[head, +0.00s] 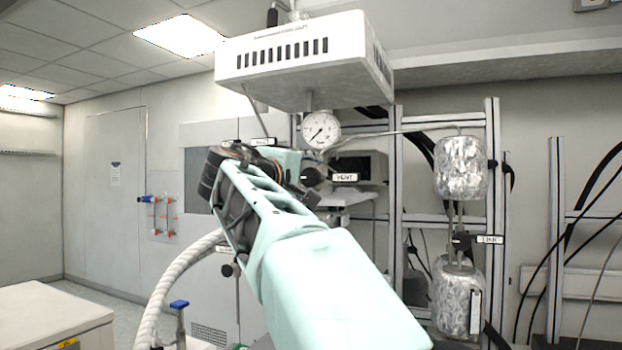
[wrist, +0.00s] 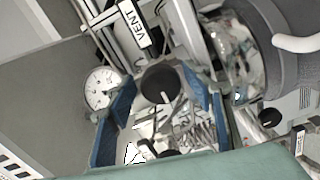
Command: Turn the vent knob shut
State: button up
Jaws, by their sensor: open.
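The vent knob (wrist: 160,82) is a round dark knob with a white pointer line, near the middle of the wrist view. The white VENT label (wrist: 134,24) is above and left of it. In the head view the dark knob (head: 312,174) shows just left of the VENT label (head: 345,177), partly hidden by my arm. My gripper (wrist: 166,84) is open, with one blue finger on each side of the knob near the fingertips. I cannot tell whether either finger touches it.
A round pressure gauge (head: 320,130) hangs under a white hood (head: 305,60). It also shows left of the fingers in the wrist view (wrist: 102,88). Another dark knob (wrist: 270,118) is at right. Foil-wrapped vessels (head: 461,167) stand on the right frame.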

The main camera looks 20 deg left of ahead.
jog(key=shift+f, duration=0.1)
jog(key=s, duration=0.8)
jog(key=shift+a, duration=0.3)
